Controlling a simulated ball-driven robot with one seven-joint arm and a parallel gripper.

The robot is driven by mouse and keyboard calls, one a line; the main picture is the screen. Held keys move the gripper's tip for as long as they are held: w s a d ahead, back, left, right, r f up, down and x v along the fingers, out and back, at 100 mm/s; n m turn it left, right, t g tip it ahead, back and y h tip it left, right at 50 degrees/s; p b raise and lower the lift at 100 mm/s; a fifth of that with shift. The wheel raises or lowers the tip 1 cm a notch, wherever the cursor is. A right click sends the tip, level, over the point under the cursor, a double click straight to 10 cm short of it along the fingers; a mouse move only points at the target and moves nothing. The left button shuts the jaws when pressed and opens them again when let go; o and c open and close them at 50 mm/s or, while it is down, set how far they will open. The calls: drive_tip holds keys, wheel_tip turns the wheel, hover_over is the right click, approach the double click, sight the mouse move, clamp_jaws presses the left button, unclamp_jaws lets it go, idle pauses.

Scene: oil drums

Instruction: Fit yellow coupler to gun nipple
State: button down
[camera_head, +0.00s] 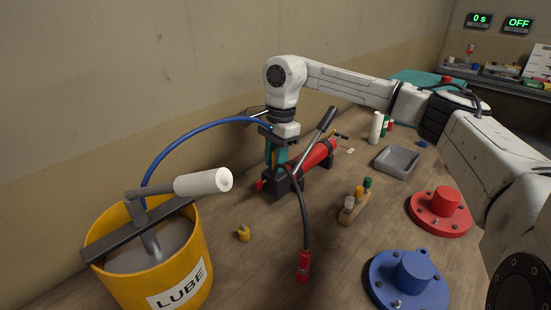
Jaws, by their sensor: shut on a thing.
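My gripper (277,158) has teal fingers and points down over the black block at the near end of the red grease gun (316,156). The fingers are shut at the end of a blue hose (205,129) that arcs over from the lube bucket. The fingers hide the hose end, so I cannot tell its colour or whether it touches the gun nipple, which I cannot make out. A small yellow fitting (243,234) stands on the bench, left of the gun. The gun has a dark lever handle and a black hose (302,205) ending in a red coupler (303,266).
A yellow LUBE bucket (190,255) with a pump handle stands front left. A small wooden rack (352,210) holds grey, yellow and green pieces. Red (440,212) and blue (408,282) flanged fittings, a grey tray (396,161) and bottles (376,128) lie right. The wall is close behind.

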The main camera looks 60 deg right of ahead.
drive_tip(key=c, duration=0.8)
unclamp_jaws()
drive_tip(key=shift+c, duration=0.2)
wheel_tip(320, 180, up, 11)
drive_tip(key=d, duration=0.1)
drive_tip(key=shift+s+d+f+b, duration=0.15)
drive_tip(key=shift+s+b, duration=0.1)
drive_tip(key=shift+b, duration=0.2)
